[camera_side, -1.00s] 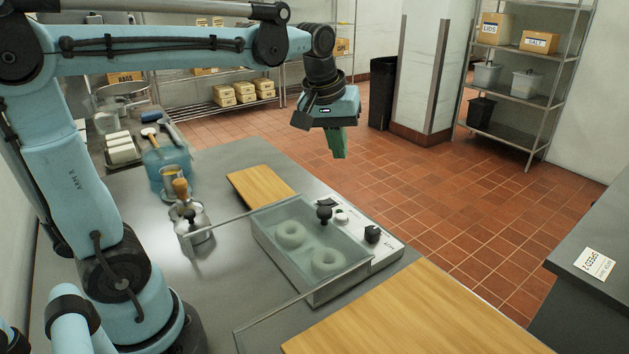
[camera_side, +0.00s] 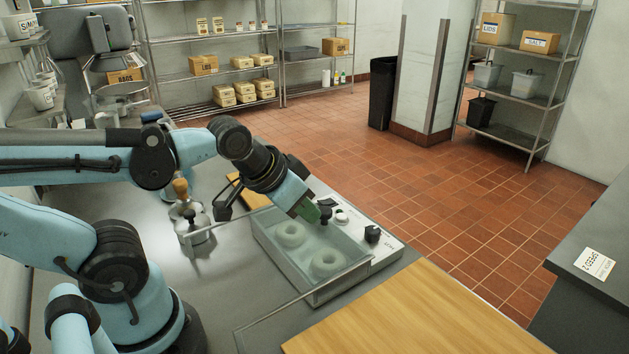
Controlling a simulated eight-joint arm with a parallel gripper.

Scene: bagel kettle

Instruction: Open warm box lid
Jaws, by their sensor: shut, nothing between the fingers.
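The warm box (camera_side: 318,298) is a low metal box with a clear top on the steel counter. Two pale bagels, a far one (camera_side: 291,234) and a near one (camera_side: 328,263), show through the top. A dark knob (camera_side: 326,211) stands at the box's far edge; it looks like the lid's handle. The lid looks down over the box. I cannot tell whether the fingers touch the knob.
A control panel with a black dial (camera_side: 372,234) runs along the box's right side. A wooden board (camera_side: 420,315) lies in front, and another board (camera_side: 252,198) is partly hidden behind my arm. A metal pot with a wooden-handled tool (camera_side: 187,212) stands left of the box.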

